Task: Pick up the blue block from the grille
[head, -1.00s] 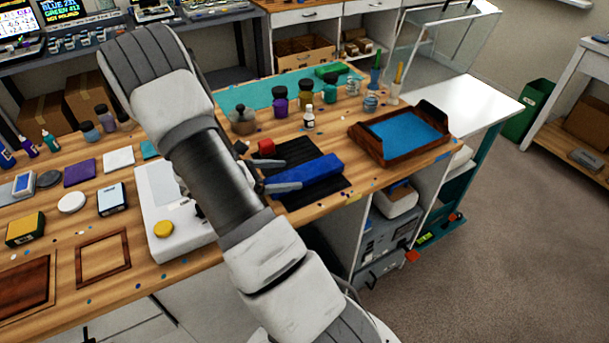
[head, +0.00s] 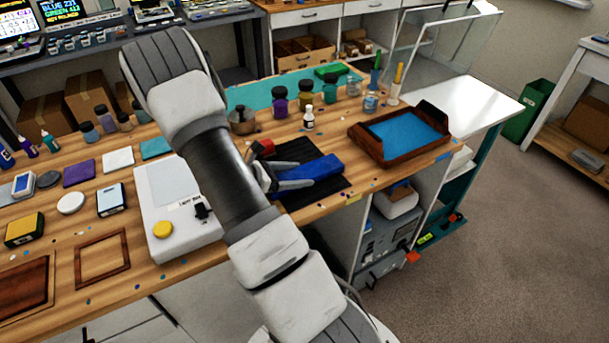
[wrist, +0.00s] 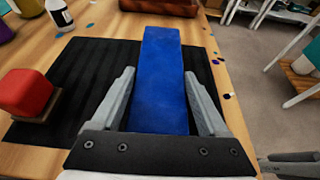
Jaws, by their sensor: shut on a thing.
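The blue block (head: 326,166) is a long bar on the black ribbed grille (head: 292,151) at the front of the wooden bench. In the wrist view the blue block (wrist: 162,80) runs away from me between my two fingers. My gripper (head: 292,182) is shut on the block, with one grey finger along each side of it; it also shows in the wrist view (wrist: 160,76). The block's near end is hidden by my gripper. I see no clear gap between the block and the grille (wrist: 88,75).
A wooden tray with a blue base (head: 375,153) stands to the right. Jars and a white bottle (head: 309,118) stand behind. A white scale (head: 178,232) is left of my arm.

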